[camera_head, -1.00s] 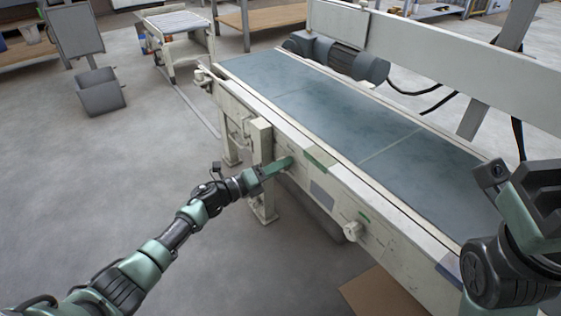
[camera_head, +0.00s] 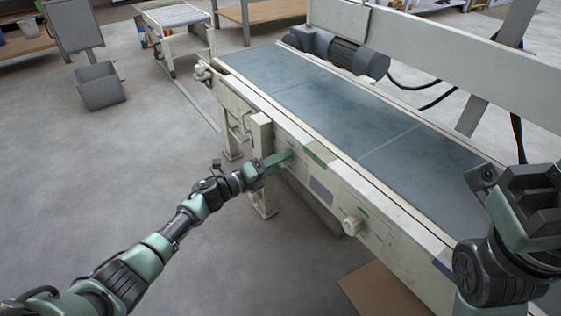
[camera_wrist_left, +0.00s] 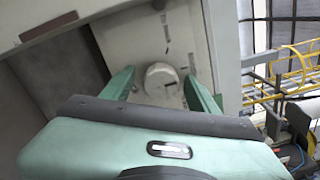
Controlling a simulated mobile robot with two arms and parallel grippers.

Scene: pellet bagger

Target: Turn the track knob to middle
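A round pale knob (camera_wrist_left: 161,80) with a dark pointer line sits on the cream side panel in the left wrist view, with short dark marks above and beside it. My left gripper (camera_wrist_left: 159,77) is open, with one green finger on each side of the knob. Gaps show between the fingers and the knob. In the head view my left gripper (camera_head: 284,158) reaches the conveyor's side panel and hides this knob. A second pale knob (camera_head: 352,226) sits further right on the same panel. My right gripper (camera_head: 535,200) is at the right edge; its fingers cannot be made out clearly.
The conveyor with its blue-grey belt (camera_head: 345,110) runs across the middle. A cream post (camera_head: 261,140) stands close beside my left gripper. Cardboard (camera_head: 382,292) lies on the floor below. A grey bin (camera_head: 100,87) stands at the far left, and the floor between is clear.

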